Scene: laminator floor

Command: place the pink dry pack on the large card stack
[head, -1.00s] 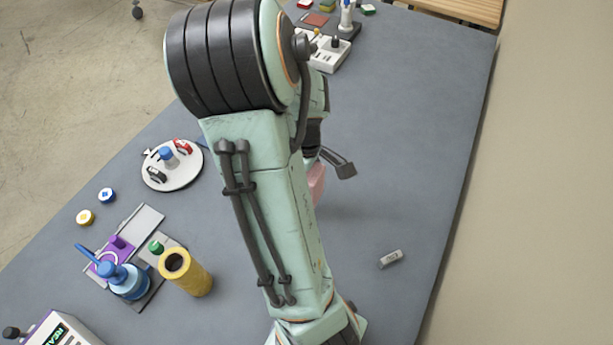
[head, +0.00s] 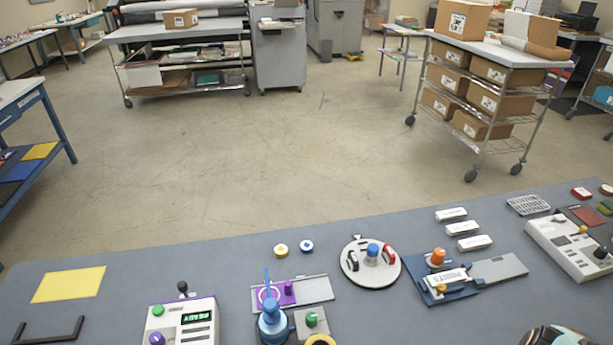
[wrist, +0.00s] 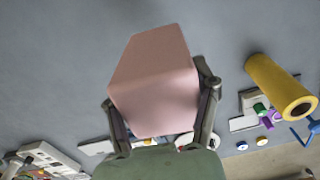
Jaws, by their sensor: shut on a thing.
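The pink dry pack (wrist: 155,65) is a pale pink block that fills the middle of the wrist view. My gripper (wrist: 158,95) is shut on it, with one dark finger at each side. The pack is held tilted in the picture, with grey table surface behind it. It hides part of the table items below it. I cannot make out a large card stack in either view now.
A yellow roll (wrist: 270,80) stands on the table in the wrist view. In the head view, the table holds a purple-topped device (head: 182,322), a round white plate (head: 352,270), a blue fixture (head: 445,290) and a yellow sheet (head: 68,285). A boxed cart (head: 478,100) stands beyond.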

